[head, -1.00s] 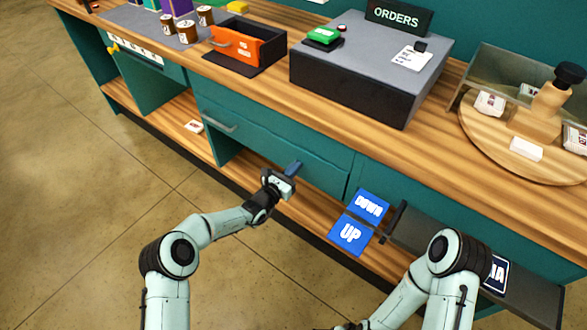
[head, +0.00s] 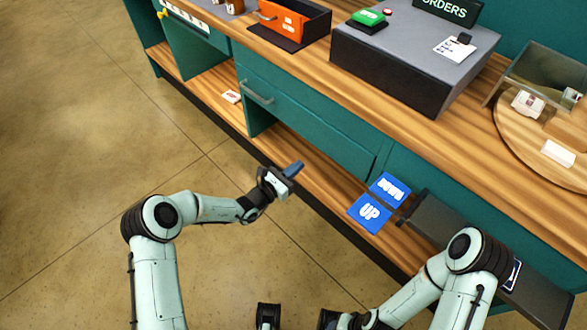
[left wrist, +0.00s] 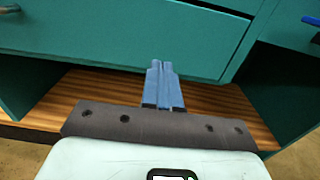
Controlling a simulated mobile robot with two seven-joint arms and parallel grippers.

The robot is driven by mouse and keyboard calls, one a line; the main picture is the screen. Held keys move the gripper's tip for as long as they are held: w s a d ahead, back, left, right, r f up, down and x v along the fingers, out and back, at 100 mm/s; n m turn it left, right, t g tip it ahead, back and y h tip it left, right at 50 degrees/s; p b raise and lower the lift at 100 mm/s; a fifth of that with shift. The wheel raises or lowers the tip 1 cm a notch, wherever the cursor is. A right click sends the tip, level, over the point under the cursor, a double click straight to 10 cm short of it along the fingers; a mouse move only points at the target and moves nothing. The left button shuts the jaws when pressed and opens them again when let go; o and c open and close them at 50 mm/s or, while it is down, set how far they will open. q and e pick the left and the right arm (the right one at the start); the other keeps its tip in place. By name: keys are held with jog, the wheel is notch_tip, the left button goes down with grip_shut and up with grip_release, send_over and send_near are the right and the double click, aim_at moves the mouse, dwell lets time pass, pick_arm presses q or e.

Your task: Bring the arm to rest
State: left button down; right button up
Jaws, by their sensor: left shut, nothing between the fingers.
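My left arm comes in from the left in the head view. Its gripper (head: 293,169) is in front of the counter's open lower shelf, below the teal drawer. In the left wrist view the two blue fingers (left wrist: 163,85) are together with nothing between them, with the teal drawer front and wooden shelf behind. My right arm is at the lower right of the head view, bent; its gripper fingers cannot be made out clearly.
The teal drawer (head: 300,118) is shut. Blue UP (head: 369,213) and DOWN (head: 390,188) panels and a dark ledge (head: 535,290) stick out at the counter front. An orange drawer box (head: 290,20) and grey order box (head: 400,75) stand on top. Floor at left is clear.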

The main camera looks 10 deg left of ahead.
pick_arm(q)
jog(key=s+d+f+m+g, duration=0.4)
jog(key=s+f+m+g, duration=0.2)
jog(key=s+f+g, duration=0.5)
jog(key=s+a+f+m+g+y, duration=0.25)
jog(key=s+f+m, duration=0.25)
jog(key=s, duration=0.7)
jog(key=s+a+f+m+g+y, duration=0.25)
jog(key=s+f+m, duration=0.2)
jog(key=s, duration=0.65)
jog(key=s+a+f+m+y, duration=0.2)
jog(key=s+a+m+y, duration=0.1)
jog(key=s+a+m, duration=0.4)
notch_tip(320, 180, up, 12)
jog(key=d+m+t+p, duration=0.1)
jog(key=p, duration=1.1)
jog(key=shift+s+d+r+m, duration=0.15)
jog(key=shift+d+m, duration=0.05)
jog(key=shift+m, duration=0.15)
